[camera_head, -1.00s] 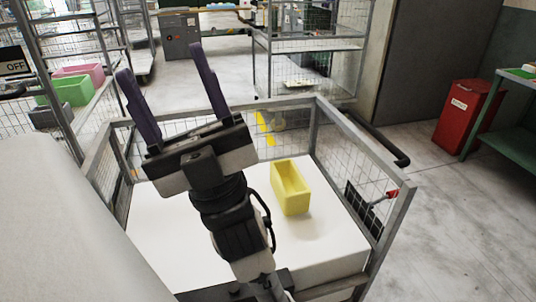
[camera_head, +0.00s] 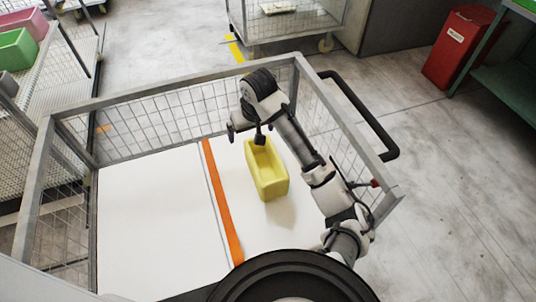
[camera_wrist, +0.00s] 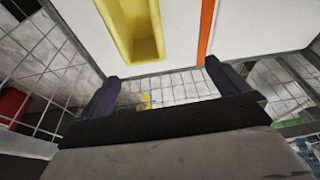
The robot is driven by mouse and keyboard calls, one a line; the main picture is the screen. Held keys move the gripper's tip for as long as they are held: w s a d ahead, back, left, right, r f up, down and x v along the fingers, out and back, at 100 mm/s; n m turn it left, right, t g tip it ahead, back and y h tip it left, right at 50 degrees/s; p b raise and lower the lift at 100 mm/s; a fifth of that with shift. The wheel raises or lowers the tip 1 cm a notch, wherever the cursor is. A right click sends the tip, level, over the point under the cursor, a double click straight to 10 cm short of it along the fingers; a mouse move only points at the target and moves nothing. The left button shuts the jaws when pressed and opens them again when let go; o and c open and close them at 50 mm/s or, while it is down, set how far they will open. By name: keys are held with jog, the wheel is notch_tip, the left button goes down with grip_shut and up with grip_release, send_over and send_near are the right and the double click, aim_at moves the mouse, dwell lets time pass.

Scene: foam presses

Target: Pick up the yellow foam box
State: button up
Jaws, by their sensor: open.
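The yellow foam box (camera_head: 270,188) is an open-topped oblong trough. It sits upright on the white base of a wire-mesh cart, right of an orange strip (camera_head: 221,200). My gripper (camera_wrist: 160,72) shows in the wrist view with its two dark fingers spread apart and nothing between them. The box (camera_wrist: 143,50) lies beyond the fingertips there, cut off by the top edge. In the head view my wrist is bent down above and just beyond the far end of the box, hiding part of that end. Contact with the box cannot be made out.
Grey cart rails (camera_head: 172,88) and mesh walls surround the white base (camera_head: 150,225). The base left of the orange strip is bare. A black handle bar (camera_head: 362,115) projects at the right. Pink and green boxes (camera_head: 15,50) stand on a left rack. A red bin (camera_head: 462,45) stands back right.

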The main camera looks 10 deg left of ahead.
jog(key=d+f+g+h, duration=0.1)
jog(key=d, duration=0.3)
send_over(265, 170)
notch_tip(265, 170, down, 9)
jog(key=shift+m, duration=0.3)
jog(key=f+b, duration=0.4)
jog(key=b, duration=0.1)
jog(key=shift+s+d+f, duration=0.15)
jog(key=shift+s+f, duration=0.15)
jog(key=shift+f, duration=0.1)
jog(key=shift+f, duration=0.25)
jog(key=shift+c, duration=0.4)
jog(key=c, duration=0.7)
